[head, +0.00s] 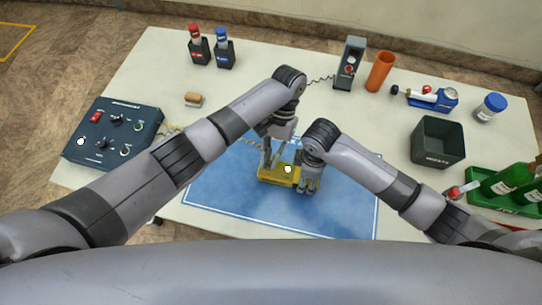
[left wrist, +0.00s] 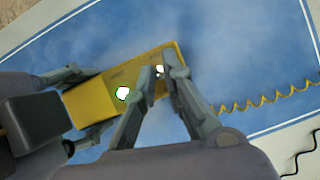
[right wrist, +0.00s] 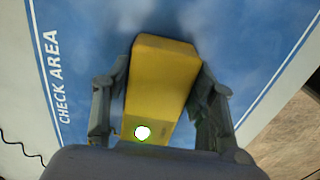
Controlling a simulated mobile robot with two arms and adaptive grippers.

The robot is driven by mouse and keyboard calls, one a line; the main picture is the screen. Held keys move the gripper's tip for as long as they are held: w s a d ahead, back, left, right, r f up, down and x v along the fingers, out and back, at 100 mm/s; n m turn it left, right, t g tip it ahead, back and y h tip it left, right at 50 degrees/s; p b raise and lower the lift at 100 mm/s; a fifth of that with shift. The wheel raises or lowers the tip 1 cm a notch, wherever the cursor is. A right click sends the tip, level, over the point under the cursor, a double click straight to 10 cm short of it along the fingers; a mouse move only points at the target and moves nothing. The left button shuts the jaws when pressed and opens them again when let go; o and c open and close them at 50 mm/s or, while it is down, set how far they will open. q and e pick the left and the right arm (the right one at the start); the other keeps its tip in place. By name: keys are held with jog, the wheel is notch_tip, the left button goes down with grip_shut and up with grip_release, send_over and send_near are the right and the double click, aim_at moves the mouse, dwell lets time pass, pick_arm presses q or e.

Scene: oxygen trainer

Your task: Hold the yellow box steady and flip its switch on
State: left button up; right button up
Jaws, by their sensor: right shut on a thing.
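The yellow box (head: 270,173) lies on the blue mat (head: 225,190). In the left wrist view the box (left wrist: 95,102) has a round white spot with a green rim on top, and a small white-tipped part, likely the switch (left wrist: 160,70), near its far end. My right gripper (head: 309,184) is shut on the box; in the right wrist view its fingers (right wrist: 160,95) flank the long sides. My left gripper (head: 270,160) is over the other end, its fingers (left wrist: 164,72) a narrow gap apart on either side of the small part. Contact there and the switch's position are unclear.
A dark control panel (head: 138,118) stands at the left. Red and blue bottles in holders (head: 199,50), a grey device (head: 350,65), an orange cup (head: 380,71), a dark bin (head: 438,142) and a green crate (head: 485,204) stand around the mat. A coiled yellow cord (left wrist: 270,100) crosses the mat.

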pick_arm(q)
jog(key=shift+o, duration=1.4)
jog(key=shift+r, duration=0.1)
jog(key=v, duration=1.1)
jog(key=shift+w+r, duration=0.2)
jog(key=shift+r, duration=0.1)
jog(key=shift+d, duration=0.1)
pick_arm(e)
jog(key=o, duration=1.5)
jog(key=shift+c, duration=0.2)
